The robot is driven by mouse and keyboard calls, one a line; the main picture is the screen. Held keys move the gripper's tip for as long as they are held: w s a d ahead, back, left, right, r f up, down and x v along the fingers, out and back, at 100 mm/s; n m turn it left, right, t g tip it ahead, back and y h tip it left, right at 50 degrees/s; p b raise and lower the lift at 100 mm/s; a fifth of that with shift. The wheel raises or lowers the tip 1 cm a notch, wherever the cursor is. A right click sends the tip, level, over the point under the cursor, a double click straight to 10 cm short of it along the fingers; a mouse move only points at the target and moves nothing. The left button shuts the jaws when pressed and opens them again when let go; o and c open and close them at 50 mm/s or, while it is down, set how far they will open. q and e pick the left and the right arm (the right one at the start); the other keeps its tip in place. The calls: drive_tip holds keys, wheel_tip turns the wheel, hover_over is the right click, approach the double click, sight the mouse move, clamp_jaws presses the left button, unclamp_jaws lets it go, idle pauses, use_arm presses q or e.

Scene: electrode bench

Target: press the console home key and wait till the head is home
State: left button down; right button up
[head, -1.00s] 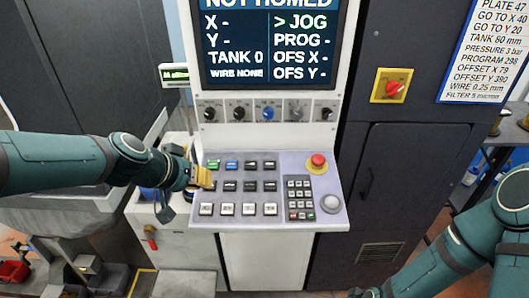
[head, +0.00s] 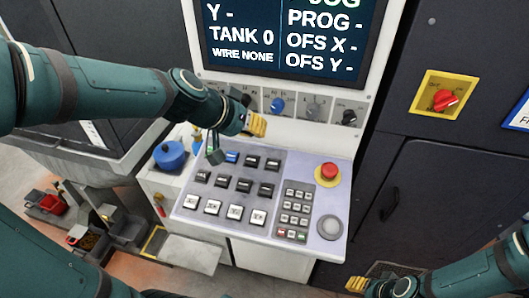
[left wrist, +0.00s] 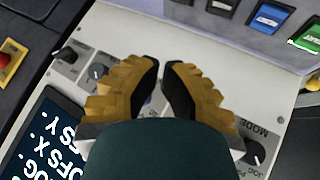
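The console key panel (head: 290,225) has rows of keys; a blue key (head: 231,157) and a partly hidden green key (head: 210,150) are in the top row. Key labels are too small to read, so I cannot tell the home key. My left gripper (head: 258,126) is over the panel's upper edge, near the knob row. In the left wrist view its fingertips (left wrist: 162,66) nearly meet, empty, with the blue key (left wrist: 268,16) and green key (left wrist: 307,35) off to the upper right. The screen (head: 290,45) shows dashes for Y and offsets; its top is cut off. My right gripper (head: 378,287) is low at the bottom edge.
A red emergency button (head: 329,171) and a number pad (head: 295,208) are on the panel's right. Knobs (head: 312,106) line the console above the keys. A red switch on a yellow plate (head: 443,98) is on the dark cabinet at right.

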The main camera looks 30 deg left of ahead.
idle(0.4)
use_arm(q)
drive_tip(key=b, duration=0.7)
hover_over(257, 162)
drive_tip(key=f, duration=0.8)
drive_tip(key=shift+s, duration=0.25)
drive_tip(key=shift+w+f, duration=0.15)
drive_tip(key=shift+f, duration=0.2)
drive_tip(key=c, duration=1.7)
unclamp_jaws()
drive_tip(key=shift+r, duration=0.1)
clamp_jaws()
